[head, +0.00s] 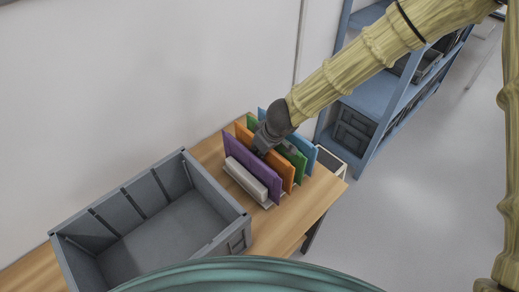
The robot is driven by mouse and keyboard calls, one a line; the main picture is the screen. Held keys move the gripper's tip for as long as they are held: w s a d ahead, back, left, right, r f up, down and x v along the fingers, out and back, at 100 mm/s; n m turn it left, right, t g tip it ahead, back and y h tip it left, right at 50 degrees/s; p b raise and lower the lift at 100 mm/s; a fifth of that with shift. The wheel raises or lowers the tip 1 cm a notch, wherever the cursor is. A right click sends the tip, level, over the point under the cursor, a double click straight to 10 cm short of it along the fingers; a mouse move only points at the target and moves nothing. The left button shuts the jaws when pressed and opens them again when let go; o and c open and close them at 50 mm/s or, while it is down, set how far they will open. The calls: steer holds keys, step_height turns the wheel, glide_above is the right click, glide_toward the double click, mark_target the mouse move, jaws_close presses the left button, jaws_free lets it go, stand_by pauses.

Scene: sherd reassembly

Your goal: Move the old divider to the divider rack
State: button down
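A group of upright coloured panels stands near the right end of the wooden table: a purple panel (251,167), an orange panel (284,174), a green panel (298,165) and a blue panel (303,147). They stand in or beside a low white rack (246,180), whose front part shows before the purple panel. I cannot tell which panel is the old divider. My gripper (262,150) reaches down from the upper right to the top of the group, by the purple and orange panels. Its fingertips are small and partly hidden, so its opening and any hold are unclear.
A grey open crate (223,238) with ribbed walls stands on the wooden table (315,207) left of the panels; its visible floor is bare. A wall runs behind the table. A blue shelf unit (376,92) with grey bins stands at the back right. The floor at right is clear.

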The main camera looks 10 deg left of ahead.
steer(key=c, duration=1.6)
jaws_free()
steer(key=shift+o, duration=0.2)
steer(key=shift+v, duration=6)
